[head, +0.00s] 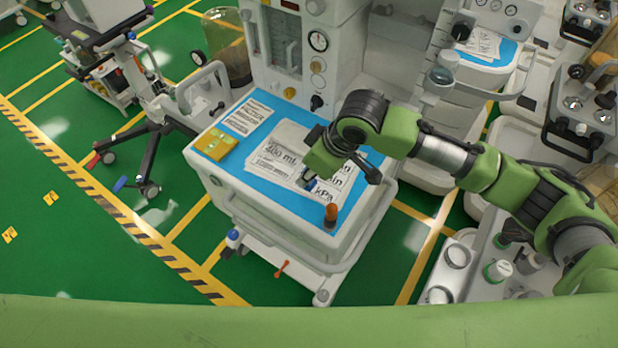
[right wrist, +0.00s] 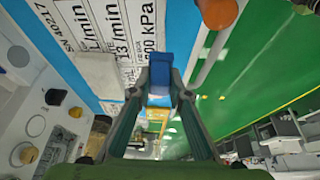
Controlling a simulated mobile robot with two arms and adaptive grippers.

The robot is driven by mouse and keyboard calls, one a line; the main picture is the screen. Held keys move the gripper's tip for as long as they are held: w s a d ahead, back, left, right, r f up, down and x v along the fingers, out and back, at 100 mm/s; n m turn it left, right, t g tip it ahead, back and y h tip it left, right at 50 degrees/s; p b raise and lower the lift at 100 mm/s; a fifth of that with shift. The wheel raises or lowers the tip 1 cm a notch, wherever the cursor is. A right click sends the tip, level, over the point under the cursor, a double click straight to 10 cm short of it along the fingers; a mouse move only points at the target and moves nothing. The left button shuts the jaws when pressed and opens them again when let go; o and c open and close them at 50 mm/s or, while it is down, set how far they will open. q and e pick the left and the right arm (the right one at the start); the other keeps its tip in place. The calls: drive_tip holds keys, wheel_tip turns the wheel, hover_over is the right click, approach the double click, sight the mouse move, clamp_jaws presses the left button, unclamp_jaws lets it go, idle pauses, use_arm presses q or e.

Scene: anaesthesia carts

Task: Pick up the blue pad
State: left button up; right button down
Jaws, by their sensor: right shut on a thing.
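The blue pad (right wrist: 160,70) is a small, dark blue block in the right wrist view. My right gripper (right wrist: 160,92) is shut on it, with one finger on each side. In the head view my right gripper (head: 309,180) points down over the printed white sheets on the cart top, and the pad is mostly hidden by it. I cannot tell whether the pad touches the sheets or is just above them. My left gripper is not in view.
The cart top has a light blue mat (head: 243,184), printed white sheets (head: 281,140), a yellow box (head: 214,144) and an orange-capped cylinder (head: 331,213) near its front right corner. A machine with gauges (head: 285,50) rises behind. Green floor lies open at left.

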drive_tip(key=s+r+b, duration=0.2)
drive_tip(key=s+r, duration=0.6)
drive_tip(key=s, duration=0.4)
drive_tip(key=shift+s+a+r, duration=0.3)
drive_tip(key=shift+s+a, duration=0.1)
